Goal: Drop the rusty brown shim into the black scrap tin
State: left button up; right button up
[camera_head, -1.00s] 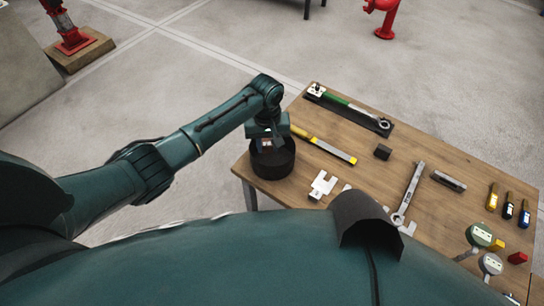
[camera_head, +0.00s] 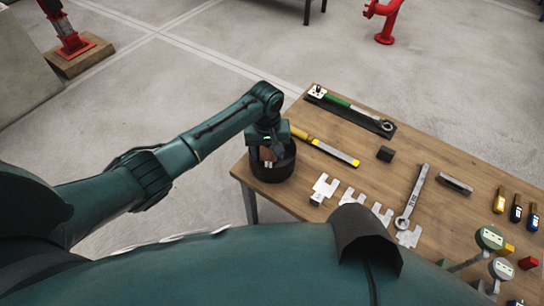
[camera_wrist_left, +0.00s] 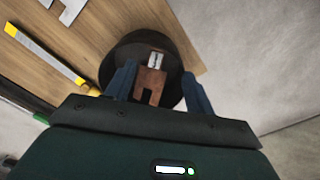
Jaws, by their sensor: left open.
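The black scrap tin (camera_head: 273,173) stands at the left corner of the wooden table; it also shows in the left wrist view (camera_wrist_left: 128,48). My left gripper (camera_head: 268,150) is right above the tin, pointing down. In the left wrist view its two blue fingers (camera_wrist_left: 158,85) are spread. The rusty brown shim (camera_wrist_left: 150,84), with a slot in one end and a pale patch at the other, shows between them, with gaps at both sides. It appears over or within the tin's mouth; its exact height is unclear. My right gripper is out of view.
On the table (camera_head: 450,215) lie several silver slotted shims (camera_head: 325,187), a yellow-handled tool (camera_head: 330,149), a wrench (camera_head: 412,195), a small dark block (camera_head: 385,154) and a green-handled tool (camera_head: 345,104). Gauges stand at the right. Floor beyond the tin is clear.

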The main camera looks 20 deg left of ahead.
pick_arm(q)
notch_tip(320, 180, up, 13)
jog(key=shift+p, duration=0.35)
dwell(0.5)
jog(key=s+d+f+m+t+h, duration=0.2)
jog(key=s+f, duration=0.2)
jog(key=f, duration=0.3)
jog(key=s+d+f+m+t+h, duration=0.1)
jog(key=s+d+f+t, duration=0.2)
jog(key=f, duration=0.4)
jog(key=s+a+m+t, duration=0.2)
jog(key=s, duration=0.5)
jog(key=s+a+m+t, duration=0.1)
jog(key=s+a+t, duration=0.2)
jog(key=s, duration=0.4)
jog(key=shift+s+r+m+t, duration=0.3)
jog(key=shift+s+r+m, duration=0.1)
jog(key=shift+r, duration=0.05)
